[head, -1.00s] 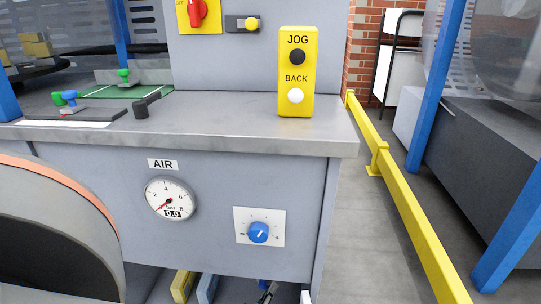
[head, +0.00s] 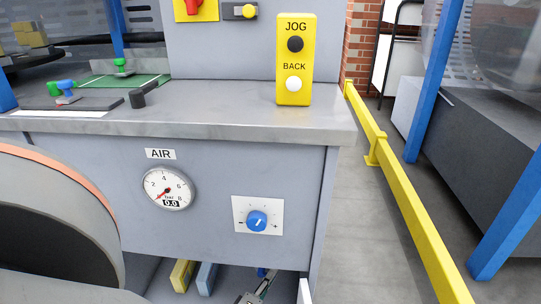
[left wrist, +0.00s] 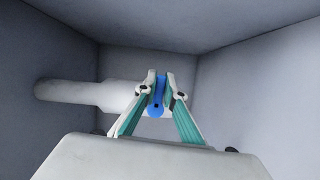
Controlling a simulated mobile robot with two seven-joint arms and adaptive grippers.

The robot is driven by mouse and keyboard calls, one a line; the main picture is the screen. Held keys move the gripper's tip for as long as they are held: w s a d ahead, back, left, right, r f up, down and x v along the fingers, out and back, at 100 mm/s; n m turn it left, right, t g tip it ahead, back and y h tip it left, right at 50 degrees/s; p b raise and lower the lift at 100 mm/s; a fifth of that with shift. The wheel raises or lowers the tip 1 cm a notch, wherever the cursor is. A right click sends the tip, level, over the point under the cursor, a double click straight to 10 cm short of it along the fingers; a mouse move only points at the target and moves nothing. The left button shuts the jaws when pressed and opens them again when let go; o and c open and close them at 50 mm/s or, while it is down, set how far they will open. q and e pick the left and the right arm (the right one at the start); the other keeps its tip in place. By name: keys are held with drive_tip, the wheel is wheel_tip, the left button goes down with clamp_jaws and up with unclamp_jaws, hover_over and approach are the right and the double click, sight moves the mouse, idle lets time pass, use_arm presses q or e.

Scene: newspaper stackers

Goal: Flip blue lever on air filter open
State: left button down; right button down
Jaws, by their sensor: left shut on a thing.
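The blue lever (left wrist: 157,100) sits at the end of a pale grey horizontal pipe (left wrist: 80,92) inside a grey recess in the left wrist view. My left gripper (left wrist: 160,88) has its two fingers closed on the lever, one on each side. In the head view my left gripper (head: 262,283) shows at the bottom edge, under the grey machine's front panel, with a small bit of blue beside it. The air filter body is not clearly seen. The AIR gauge (head: 168,188) above reads 0.0. My right gripper is not in view.
The recess walls (left wrist: 245,85) surround the left gripper closely. Above the opening are a panel with a blue knob (head: 257,221) and a counter edge (head: 200,131). A yellow block (head: 182,274) lies left of the gripper. A yellow rail (head: 405,190) runs along the right.

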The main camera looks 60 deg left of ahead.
use_arm(q)
drive_tip(key=shift+r+n, duration=0.1)
drive_tip(key=shift+n, duration=0.4)
drive_tip(key=c, duration=2.1)
unclamp_jaws()
drive_tip(key=shift+c, duration=0.2)
drive_tip(key=v, duration=1.2)
